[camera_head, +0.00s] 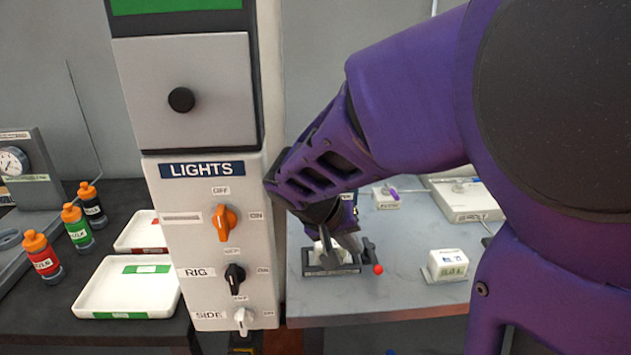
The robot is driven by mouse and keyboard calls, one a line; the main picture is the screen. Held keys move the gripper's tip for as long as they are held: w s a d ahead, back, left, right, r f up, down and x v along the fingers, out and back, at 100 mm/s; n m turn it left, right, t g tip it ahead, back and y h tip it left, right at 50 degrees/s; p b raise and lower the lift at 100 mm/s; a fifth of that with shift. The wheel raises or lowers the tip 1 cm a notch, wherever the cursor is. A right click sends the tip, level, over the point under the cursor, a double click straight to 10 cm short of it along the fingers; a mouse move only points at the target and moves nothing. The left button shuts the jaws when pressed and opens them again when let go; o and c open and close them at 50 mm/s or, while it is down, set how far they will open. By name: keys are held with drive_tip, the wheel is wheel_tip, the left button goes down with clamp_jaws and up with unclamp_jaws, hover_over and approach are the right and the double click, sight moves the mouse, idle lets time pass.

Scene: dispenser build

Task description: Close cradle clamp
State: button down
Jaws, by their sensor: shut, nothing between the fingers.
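The cradle (330,270) is a small dark frame on the grey bench, right of the lights panel. A whitish part shows inside it, partly hidden. A dark lever with a red ball tip (378,269) stands at the cradle's right side; it looks like the clamp handle. My gripper (338,248) is shut and points down over the cradle, just left of the lever. Whether it touches the cradle or the lever I cannot tell. My purple arm covers much of the view to the right.
The lights panel (213,250) with its knobs stands close on the left of my gripper. A white block (447,265) sits right of the cradle. Another white device (465,199) is behind. White trays (128,290) and several orange-capped bottles (76,226) are at left.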

sight(371, 253)
drive_tip(key=x, duration=0.6)
drive_tip(key=shift+w+d+f+b, duration=0.1)
drive_tip(key=shift+f+b, duration=0.15)
drive_tip(key=shift+b, duration=0.05)
